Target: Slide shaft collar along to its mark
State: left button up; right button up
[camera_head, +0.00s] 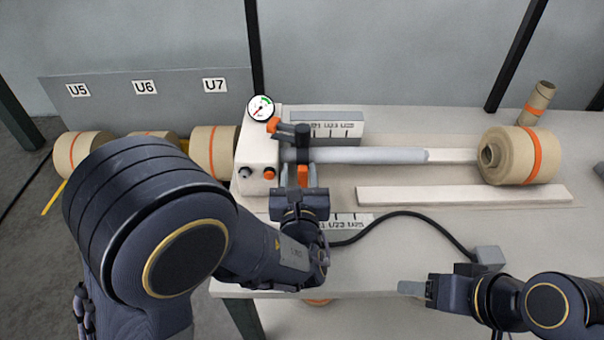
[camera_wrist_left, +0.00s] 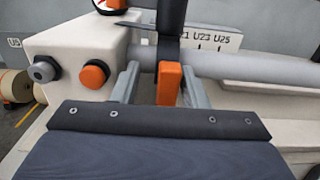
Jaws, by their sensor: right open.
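The shaft collar (camera_head: 302,142) is a dark ring with an orange tab (camera_head: 303,175), on the left part of the grey shaft (camera_head: 370,155), close to the white housing (camera_head: 258,155). In the left wrist view the dark collar (camera_wrist_left: 169,50) and its orange tab (camera_wrist_left: 168,86) stand between my left fingers. My left gripper (camera_head: 298,176) is open around the tab, with a visible gap on the tab's left side; contact on the right is unclear. A marked scale plate (camera_head: 338,130) stands behind the shaft. My right gripper (camera_head: 412,288) is at the front right, away from the shaft.
A large kraft roll (camera_head: 518,155) sits at the shaft's right end. A pale flat bar (camera_head: 465,195) lies in front of the shaft. A black cable (camera_head: 420,215) runs to a grey block (camera_head: 489,257). A second scale label (camera_head: 352,219) lies in front.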

pick_arm(q)
jog(key=shift+d, duration=0.15)
jog(key=shift+s, duration=0.55)
jog(key=s, duration=0.6)
jog(key=shift+s, duration=0.35)
